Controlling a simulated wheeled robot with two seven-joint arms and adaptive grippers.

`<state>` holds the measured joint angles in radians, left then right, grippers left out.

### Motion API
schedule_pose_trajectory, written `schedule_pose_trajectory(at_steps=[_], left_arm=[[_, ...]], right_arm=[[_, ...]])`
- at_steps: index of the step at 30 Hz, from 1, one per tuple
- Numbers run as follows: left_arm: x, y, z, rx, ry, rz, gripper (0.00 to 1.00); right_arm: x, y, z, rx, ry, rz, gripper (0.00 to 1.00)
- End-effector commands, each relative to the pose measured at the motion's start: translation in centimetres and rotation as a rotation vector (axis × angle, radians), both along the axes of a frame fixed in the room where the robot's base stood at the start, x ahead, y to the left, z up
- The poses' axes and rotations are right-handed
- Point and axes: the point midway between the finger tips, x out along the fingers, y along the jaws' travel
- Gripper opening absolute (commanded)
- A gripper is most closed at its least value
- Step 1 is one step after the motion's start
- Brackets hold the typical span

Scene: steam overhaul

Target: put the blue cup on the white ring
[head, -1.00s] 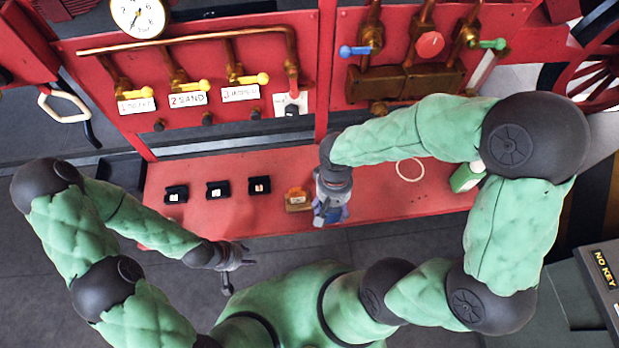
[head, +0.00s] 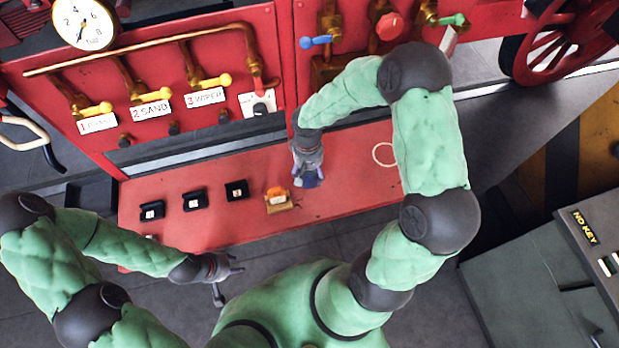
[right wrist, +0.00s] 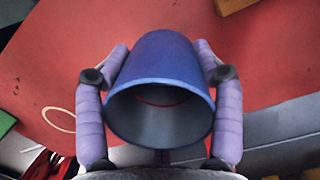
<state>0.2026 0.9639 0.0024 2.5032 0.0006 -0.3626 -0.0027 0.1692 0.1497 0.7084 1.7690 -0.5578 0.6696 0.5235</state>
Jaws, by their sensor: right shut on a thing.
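The blue cup (right wrist: 160,65) is between the two fingers of my right gripper (right wrist: 160,90), which is shut on its sides. Its open mouth faces the right wrist camera. In the head view the cup (head: 310,181) shows partly below my right gripper (head: 307,171), over the red bench; I cannot tell its height. The white ring (head: 373,154) lies flat on the bench, to the right of the cup and apart from it. The ring also shows at the left in the right wrist view (right wrist: 43,116). My left gripper (head: 228,280) is open and empty in front of the bench.
A wooden block with an orange top (head: 278,201) stands left of the cup. Several black holders (head: 194,200) line the bench (head: 340,190) further left. A red panel with pipes and valves (head: 205,60) rises behind. The bench around the ring is clear in the head view.

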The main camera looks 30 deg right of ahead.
Motion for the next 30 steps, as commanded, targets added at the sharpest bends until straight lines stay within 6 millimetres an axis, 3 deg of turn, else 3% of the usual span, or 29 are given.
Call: schedule_pose_trajectory(at_steps=[5, 11, 23, 24, 26, 30], left_arm=[[0.0, 0.0, -0.2, 0.0, 0.0, 0.0, 0.4], [0.0, 0.0, -0.7, 0.0, 0.0, 0.0, 0.4], [0.0, 0.0, -1.1, 0.0, 0.0, 0.0, 0.4], [0.0, 0.0, -1.0, 0.0, 0.0, 0.0, 0.4], [0.0, 0.0, -0.9, 0.0, 0.0, 0.0, 0.4], [0.0, 0.0, -0.9, 0.0, 0.0, 0.0, 0.4]], right_arm=[[0.6, -0.3, -1.1, 0.0, 0.001, 0.0, 0.26], [0.5, -0.3, -3.7, 0.0, 0.001, -0.001, 0.26], [0.5, -0.2, -4.1, 0.0, -0.001, 0.0, 0.26], [0.5, -0.2, -4.0, 0.0, 0.0, 0.0, 0.78], [0.5, -0.2, -4.0, 0.0, 0.0, 0.0, 0.92], [0.5, -0.2, -4.0, 0.0, 0.0, -0.001, 0.92]])
